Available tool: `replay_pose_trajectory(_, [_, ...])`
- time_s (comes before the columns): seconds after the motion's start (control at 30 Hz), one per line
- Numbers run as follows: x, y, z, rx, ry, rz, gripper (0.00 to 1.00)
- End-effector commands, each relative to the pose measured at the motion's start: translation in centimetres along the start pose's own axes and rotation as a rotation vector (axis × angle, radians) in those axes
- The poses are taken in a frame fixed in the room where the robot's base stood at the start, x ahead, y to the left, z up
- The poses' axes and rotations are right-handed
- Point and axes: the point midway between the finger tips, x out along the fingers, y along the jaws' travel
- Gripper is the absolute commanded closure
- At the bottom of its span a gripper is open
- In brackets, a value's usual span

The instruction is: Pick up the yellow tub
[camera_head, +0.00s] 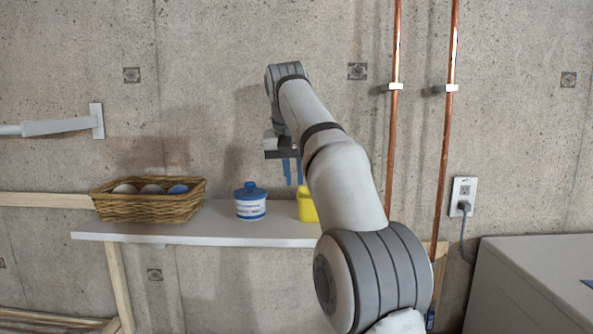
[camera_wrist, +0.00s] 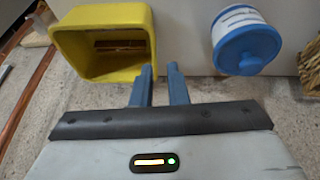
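The yellow tub (camera_head: 306,207) stands on the white shelf (camera_head: 200,228), partly hidden behind my arm in the head view. In the wrist view the yellow tub (camera_wrist: 67,52) is at the upper left, with its open top and dark inside showing. My gripper (camera_head: 293,180) is above the shelf, with its two blue fingers pointing down near the tub. In the wrist view the fingers of my gripper (camera_wrist: 159,72) are a little apart, with nothing between them.
A white tub with a blue lid (camera_head: 250,201) stands on the shelf left of the yellow tub. A wicker basket (camera_head: 149,207) with several roundish items is further left. Copper pipes (camera_head: 393,110) run up the concrete wall. A grey box-like unit (camera_head: 530,280) stands at right.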

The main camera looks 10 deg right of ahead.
Motion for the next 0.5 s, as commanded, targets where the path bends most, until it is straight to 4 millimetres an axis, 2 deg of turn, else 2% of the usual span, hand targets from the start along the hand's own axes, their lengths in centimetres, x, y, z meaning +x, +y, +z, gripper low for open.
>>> replay_pose_trajectory(0.27, [0.5,1.2,-0.2,0.019,-0.002,0.008,0.86])
replay_pose_trajectory(0.5, [3.4,1.6,-0.2,0.024,-0.004,0.011,0.86])
